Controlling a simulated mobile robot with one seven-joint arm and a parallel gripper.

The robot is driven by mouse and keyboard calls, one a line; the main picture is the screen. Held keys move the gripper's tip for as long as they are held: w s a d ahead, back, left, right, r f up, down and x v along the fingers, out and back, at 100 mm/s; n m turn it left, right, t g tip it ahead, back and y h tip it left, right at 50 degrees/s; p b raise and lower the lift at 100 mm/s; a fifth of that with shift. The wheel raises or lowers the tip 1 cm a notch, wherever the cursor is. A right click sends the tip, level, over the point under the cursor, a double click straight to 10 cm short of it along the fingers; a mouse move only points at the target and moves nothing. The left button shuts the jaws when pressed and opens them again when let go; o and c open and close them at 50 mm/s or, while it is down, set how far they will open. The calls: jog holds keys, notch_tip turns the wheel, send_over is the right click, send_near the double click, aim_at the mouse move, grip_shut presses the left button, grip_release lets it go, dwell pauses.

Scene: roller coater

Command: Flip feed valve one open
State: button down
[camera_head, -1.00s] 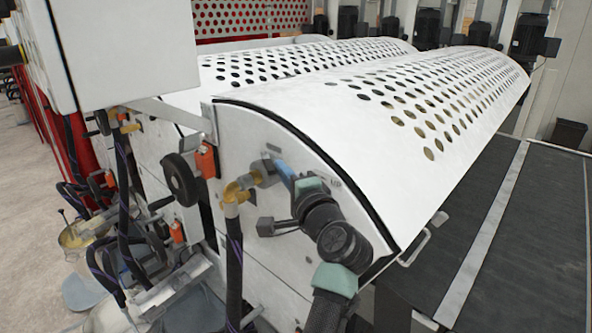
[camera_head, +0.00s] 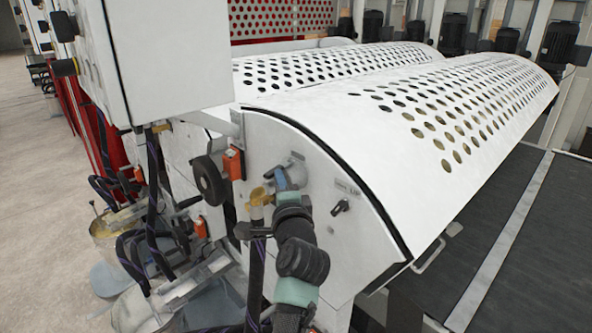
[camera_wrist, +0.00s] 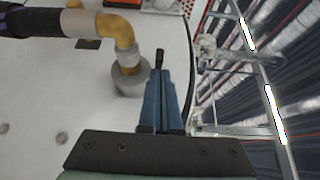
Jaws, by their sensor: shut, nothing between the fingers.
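My gripper (camera_head: 281,175) has its blue fingers pressed together, empty, at the white end panel (camera_head: 335,235) of the machine. In the wrist view, the fingers (camera_wrist: 160,75) point at a small black lever (camera_wrist: 159,57) that shows just past their tips; whether they touch it I cannot tell. A brass elbow (camera_wrist: 118,30) on a grey round fitting (camera_wrist: 130,78) is just left of the fingers; the elbow (camera_head: 257,196) also shows in the head view. Another black lever (camera_head: 341,207) sits under a small label to the right of my gripper. The labels are too small to read.
A black handwheel (camera_head: 211,179) and an orange block (camera_head: 234,164) are left of my gripper. A dark hose (camera_head: 256,270) hangs below the elbow. A white box (camera_head: 150,60) juts out at the upper left. The perforated cover (camera_head: 440,110) curves above.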

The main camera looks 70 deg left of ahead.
jog(key=shift+s+a+p, duration=0.3)
jog(key=shift+s+a, duration=0.35)
jog(key=shift+s, duration=0.25)
jog(key=shift+s+a, duration=0.1)
jog(key=shift+s, duration=0.1)
